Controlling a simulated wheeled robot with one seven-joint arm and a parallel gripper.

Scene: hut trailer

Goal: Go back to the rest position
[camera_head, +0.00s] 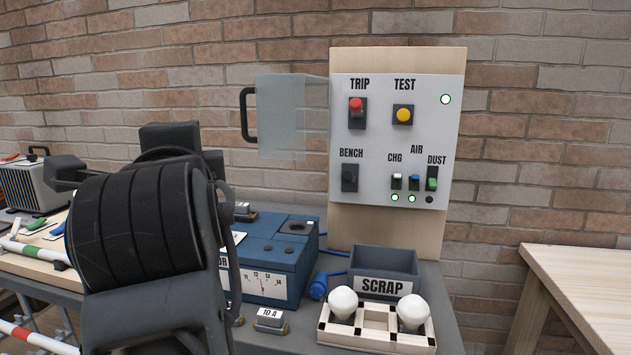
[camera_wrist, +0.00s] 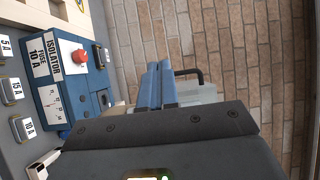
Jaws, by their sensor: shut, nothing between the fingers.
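My gripper (camera_wrist: 159,68) shows in the wrist view with its two fingers together and nothing between them. It is in the air in front of the brick wall, beside the blue isolator box. In the head view my dark arm fills the left middle and hides part of that box; I cannot make out the fingertips there. The control panel (camera_head: 384,100) stands upright at the back, with its clear cover (camera_head: 280,117) swung out to the left. The cover also shows in the wrist view (camera_wrist: 205,94), behind the fingers.
The blue box (camera_head: 295,263) stands on the grey bench. In front of the panel are the SCRAP bin (camera_head: 384,262) and a pale tray (camera_head: 379,335) with two white bulbs. A wooden table (camera_head: 585,285) is at right, a striped case (camera_head: 30,186) at far left.

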